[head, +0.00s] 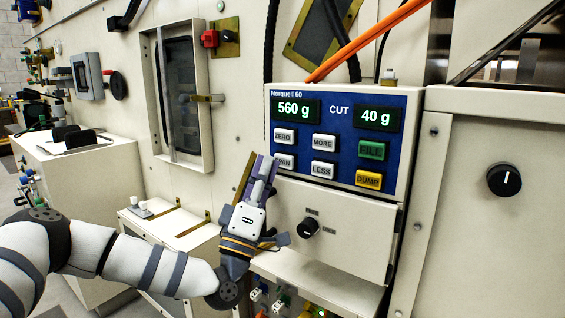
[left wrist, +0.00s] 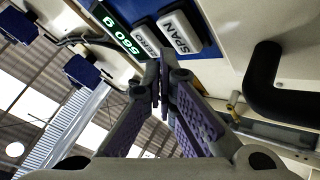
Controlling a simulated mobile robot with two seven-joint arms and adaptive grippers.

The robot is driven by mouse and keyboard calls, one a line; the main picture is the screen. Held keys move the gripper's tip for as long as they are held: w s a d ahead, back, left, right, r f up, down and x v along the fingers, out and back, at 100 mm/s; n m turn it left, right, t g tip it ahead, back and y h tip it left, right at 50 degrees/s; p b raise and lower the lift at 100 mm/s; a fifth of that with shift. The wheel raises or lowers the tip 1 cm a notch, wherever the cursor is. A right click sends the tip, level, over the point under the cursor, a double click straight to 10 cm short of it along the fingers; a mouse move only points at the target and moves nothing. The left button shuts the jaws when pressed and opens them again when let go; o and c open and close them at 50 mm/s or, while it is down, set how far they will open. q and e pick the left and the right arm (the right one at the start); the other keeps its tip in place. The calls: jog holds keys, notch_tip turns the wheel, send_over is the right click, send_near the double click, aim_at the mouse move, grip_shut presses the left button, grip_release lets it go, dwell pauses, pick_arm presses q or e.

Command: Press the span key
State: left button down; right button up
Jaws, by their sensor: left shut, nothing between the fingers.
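The white span key (head: 286,162) is on the blue control panel (head: 337,104), below the zero key (head: 284,136). My left gripper (head: 266,168) is shut and empty, pointing up at the panel's lower left, and it hides the left part of the span key's label. In the left wrist view the span key (left wrist: 180,33) shows whole beside the zero key (left wrist: 148,40), and the closed fingertips (left wrist: 161,62) appear close to both keys. I cannot tell whether they touch the panel. My right gripper is not in view.
The panel displays (head: 295,110) read 560 g and 40 g. The more, less, fill and dump keys (head: 369,180) lie to the right. A black knob (head: 308,228) is below the panel. An orange hose (head: 365,40) and black cables pass above. A black curved handle (left wrist: 268,85) shows in the left wrist view.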

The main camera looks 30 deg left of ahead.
pick_arm(q)
jog(key=shift+w, duration=0.1)
jog(key=shift+w, duration=0.3)
jog(key=shift+w+d+b, duration=0.1)
jog(key=shift+w+b, duration=0.2)
jog(key=shift+w, duration=0.15)
dwell(0.7)
jog(key=shift+s, duration=0.1)
jog(key=shift+s+p, duration=0.45)
jog(key=shift+s, duration=0.3)
